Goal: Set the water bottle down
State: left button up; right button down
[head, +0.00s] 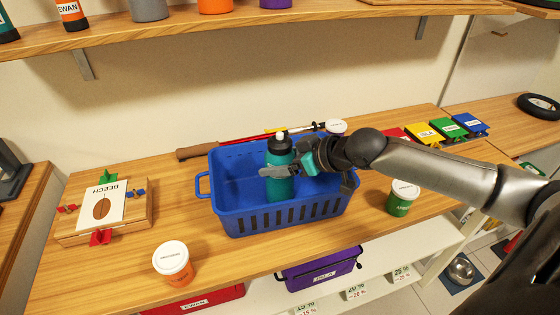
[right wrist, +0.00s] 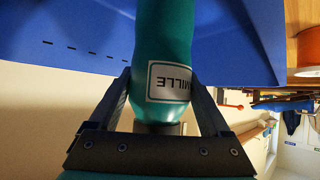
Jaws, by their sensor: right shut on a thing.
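A teal water bottle (head: 279,180) with a black collar and white cap stands about upright within the blue basket (head: 215,207) on the wooden counter. My right gripper (head: 282,171) reaches in from the right and is shut on the bottle. In the right wrist view the bottle (right wrist: 163,40) is between the two fingers (right wrist: 160,105), with a white label reading "MILLE". The basket wall (right wrist: 60,35) shows behind it. The basket's front wall hides the bottle's lower end, so I cannot tell whether it touches the basket floor. My left gripper is out of view.
An orange cup (head: 174,265) stands front left of the basket and a green cup (head: 402,199) stands to its right. A board labelled BEECH (head: 103,208) lies at the left. A brown-handled stick (head: 210,150) lies behind the basket. A shelf (head: 180,33) hangs above.

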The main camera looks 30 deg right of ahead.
jog(key=shift+c, duration=1)
grip_release()
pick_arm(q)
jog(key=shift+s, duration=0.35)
pick_arm(e)
jog(key=shift+o, duration=1)
